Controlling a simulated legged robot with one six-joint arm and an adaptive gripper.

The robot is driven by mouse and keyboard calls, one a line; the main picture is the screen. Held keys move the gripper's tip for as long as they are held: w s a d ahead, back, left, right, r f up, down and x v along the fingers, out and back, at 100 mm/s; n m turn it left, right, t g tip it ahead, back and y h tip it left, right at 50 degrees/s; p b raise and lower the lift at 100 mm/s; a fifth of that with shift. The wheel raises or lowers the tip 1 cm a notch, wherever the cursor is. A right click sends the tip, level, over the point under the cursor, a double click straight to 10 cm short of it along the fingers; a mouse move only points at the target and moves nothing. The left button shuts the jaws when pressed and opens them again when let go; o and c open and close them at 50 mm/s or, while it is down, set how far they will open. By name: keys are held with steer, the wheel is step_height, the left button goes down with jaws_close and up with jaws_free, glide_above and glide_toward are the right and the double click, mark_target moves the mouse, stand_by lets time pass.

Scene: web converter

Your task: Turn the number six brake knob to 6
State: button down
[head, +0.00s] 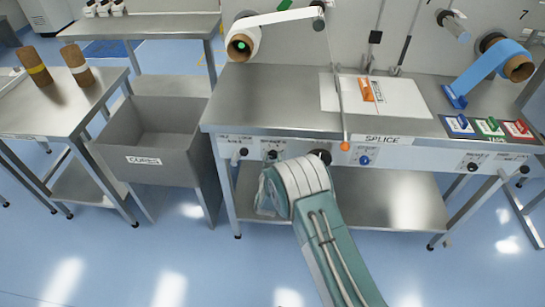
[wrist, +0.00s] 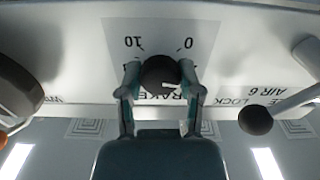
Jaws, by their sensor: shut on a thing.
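The brake knob (wrist: 160,75) is a round black knob with a white pointer line, on a panel that appears upside down in the wrist view. The line points right and slightly down in that view. The numerals 10 and 0 show above the knob, and part of the word BRAKE shows behind my fingers. My gripper (wrist: 160,72) is shut on the knob, one finger on each side. In the head view my gripper (head: 266,192) is at the bench front, left of the SPLICE label, partly hidden by my arm. The numeral 6 of the dial is not visible.
A lever with a black ball (wrist: 255,120) stands right of the knob in the wrist view, beside the AIR 6 label. A large round dark part (wrist: 18,85) is on the left. The head view shows the steel bench (head: 270,95) and a grey CORES bin (head: 158,160).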

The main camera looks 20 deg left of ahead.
steer(key=shift+a, duration=0.1)
steer(key=m, duration=2)
steer(key=shift+d+f+m, duration=0.15)
steer(key=shift+d+m, duration=0.05)
steer(key=shift+m, duration=0.2)
steer(key=shift+f+m, duration=0.1)
steer(key=shift+m, duration=0.2)
steer(key=shift+c, duration=1.3)
jaws_free()
